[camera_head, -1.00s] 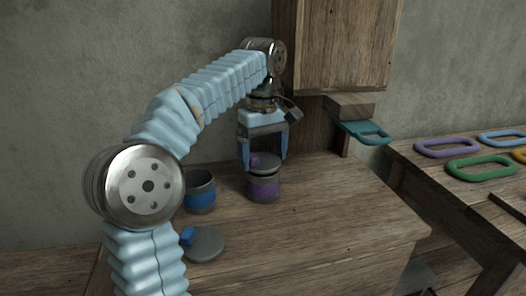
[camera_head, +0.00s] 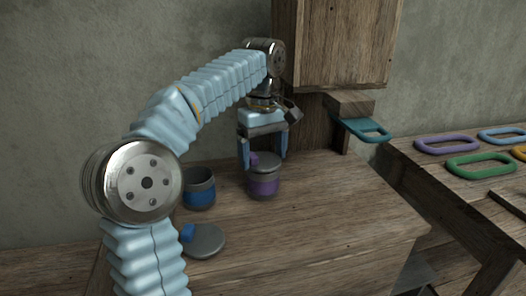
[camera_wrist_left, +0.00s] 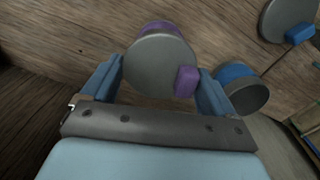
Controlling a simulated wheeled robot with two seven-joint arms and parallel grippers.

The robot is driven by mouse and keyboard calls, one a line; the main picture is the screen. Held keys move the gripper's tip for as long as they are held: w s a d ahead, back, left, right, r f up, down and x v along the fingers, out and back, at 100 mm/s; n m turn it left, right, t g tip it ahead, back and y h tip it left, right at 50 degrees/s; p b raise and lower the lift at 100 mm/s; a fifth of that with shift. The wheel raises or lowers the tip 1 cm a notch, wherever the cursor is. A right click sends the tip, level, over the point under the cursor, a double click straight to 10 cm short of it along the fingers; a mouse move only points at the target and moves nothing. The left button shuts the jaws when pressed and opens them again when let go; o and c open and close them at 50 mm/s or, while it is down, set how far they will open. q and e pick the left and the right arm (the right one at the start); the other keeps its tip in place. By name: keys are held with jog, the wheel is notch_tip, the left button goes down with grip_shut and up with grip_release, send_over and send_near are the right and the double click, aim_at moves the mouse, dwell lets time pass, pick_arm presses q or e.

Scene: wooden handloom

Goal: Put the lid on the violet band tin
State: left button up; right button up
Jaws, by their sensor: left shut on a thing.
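The violet band tin (camera_head: 264,187) stands upright on the wooden bench top in the head view. A grey round lid (camera_head: 268,162) with a violet knob (camera_head: 253,159) is at its mouth; whether it is fully seated, I cannot tell. My left gripper (camera_head: 264,160) points down over the tin, its two blue fingers on either side of the lid, shut on it. In the left wrist view the lid (camera_wrist_left: 157,65) fills the space between the fingers, with its violet knob (camera_wrist_left: 186,82) by the right finger. The lid hides most of the tin there. My right gripper is out of view.
An open blue band tin (camera_head: 200,189) stands left of the violet one. A grey lid with a blue knob (camera_head: 206,240) lies on the bench in front. A wooden post and box (camera_head: 335,45) rise behind my gripper. Coloured loops lie on the right-hand table. The bench's right front is clear.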

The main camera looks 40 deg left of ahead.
pick_arm(q)
jog(key=shift+f, duration=0.25)
jog(key=o, duration=0.8)
notch_tip(320, 180, up, 3)
jog(key=p, duration=0.2)
jog(key=shift+f+p, duration=0.2)
jog(key=shift+p, duration=0.2)
jog(key=shift+r+p, duration=0.75)
jog(key=shift+r, duration=1.5)
jog(key=shift+r, duration=0.1)
